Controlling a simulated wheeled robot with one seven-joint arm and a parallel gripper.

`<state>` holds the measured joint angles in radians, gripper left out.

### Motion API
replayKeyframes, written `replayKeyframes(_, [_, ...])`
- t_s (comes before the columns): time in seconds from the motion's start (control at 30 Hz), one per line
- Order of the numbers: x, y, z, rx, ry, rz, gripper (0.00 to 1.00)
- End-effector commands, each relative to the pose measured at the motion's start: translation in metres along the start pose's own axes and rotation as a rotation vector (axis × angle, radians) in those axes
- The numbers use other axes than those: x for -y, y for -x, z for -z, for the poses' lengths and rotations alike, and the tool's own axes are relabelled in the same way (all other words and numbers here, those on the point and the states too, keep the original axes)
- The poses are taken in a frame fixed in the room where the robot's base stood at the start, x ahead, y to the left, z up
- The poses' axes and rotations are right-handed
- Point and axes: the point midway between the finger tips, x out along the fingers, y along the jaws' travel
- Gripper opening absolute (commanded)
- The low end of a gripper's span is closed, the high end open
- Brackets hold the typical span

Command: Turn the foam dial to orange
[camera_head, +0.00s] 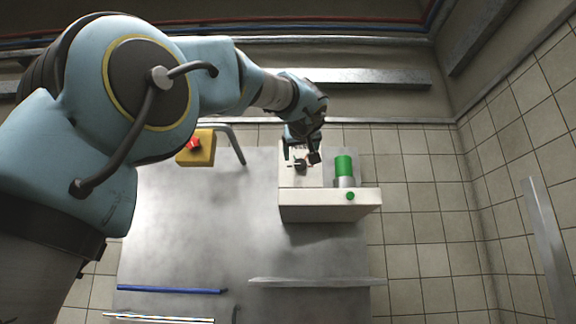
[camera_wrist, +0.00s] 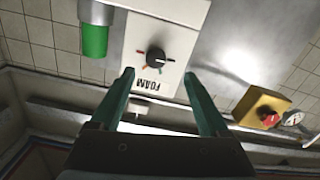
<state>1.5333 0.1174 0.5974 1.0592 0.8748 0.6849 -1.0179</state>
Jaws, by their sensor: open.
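The foam dial (camera_head: 300,166) is a small dark round knob on the top of a white machine (camera_head: 330,204). In the wrist view the dial (camera_wrist: 156,60) has small coloured marks around it, with the word FOAM printed upside down below. I cannot tell which colour its pointer faces. My gripper (camera_head: 301,154) is at the dial's far side. In the wrist view my gripper (camera_wrist: 158,73) is open and empty, with its two green fingers apart and the dial showing between and beyond the tips. I see no clear contact with the dial.
A green cylinder (camera_head: 344,165) stands beside the dial, and a green round button (camera_head: 350,196) is on the machine's front part. A yellow box with a red button (camera_head: 196,148) sits left. A blue rod (camera_head: 170,289) lies at the near edge. The metal table's middle (camera_head: 205,235) is clear.

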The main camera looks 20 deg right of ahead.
Motion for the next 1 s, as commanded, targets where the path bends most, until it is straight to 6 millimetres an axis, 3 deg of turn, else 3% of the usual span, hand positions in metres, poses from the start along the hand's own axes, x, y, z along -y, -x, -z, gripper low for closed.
replayKeyframes(0.17, [-0.009,0.003,0.014,-0.028,0.016,-0.011,0.79])
replayKeyframes(0.7, [-0.009,-0.082,0.019,-0.025,0.014,-0.009,0.79])
replayKeyframes(1.0, [-0.01,-0.099,0.015,-0.026,0.016,-0.012,0.79])
